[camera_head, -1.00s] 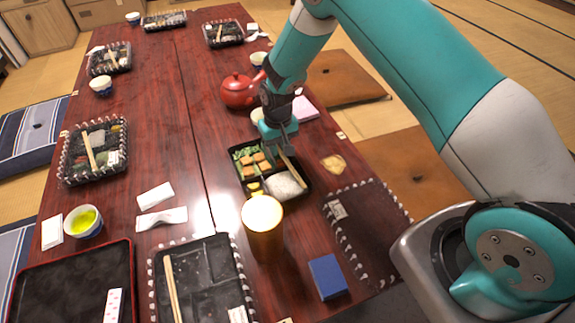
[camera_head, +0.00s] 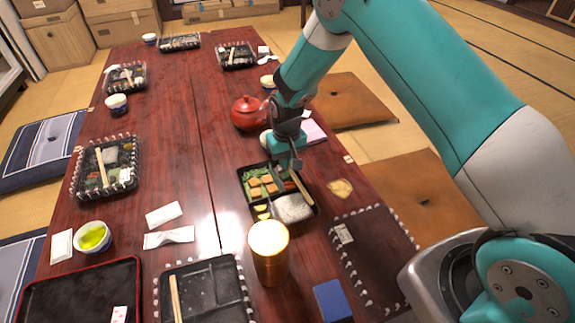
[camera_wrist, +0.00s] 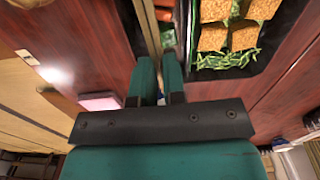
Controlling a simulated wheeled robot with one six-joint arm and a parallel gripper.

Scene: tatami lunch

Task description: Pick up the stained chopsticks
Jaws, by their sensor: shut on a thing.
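The chopsticks (camera_head: 303,189) are a pale, slim pair lying at a slant over the right side of a black bento box (camera_head: 249,208). My gripper (camera_head: 292,164) is over the far right part of the box and is shut on their far end. In the wrist view the two teal fingers (camera_wrist: 159,62) are close together, with the pale chopsticks (camera_wrist: 152,28) running away between them. The fingers hide the gripped end. Stains are too small to make out. I cannot tell whether the chopsticks are clear of the box.
A red teapot (camera_head: 248,114) stands behind the box, with a pink item (camera_head: 313,132) to the right. A golden cup (camera_head: 269,255) stands just in front of the box. A blue box (camera_head: 332,300) and a dark mat (camera_head: 372,255) lie front right. Other bento trays line the table's left side.

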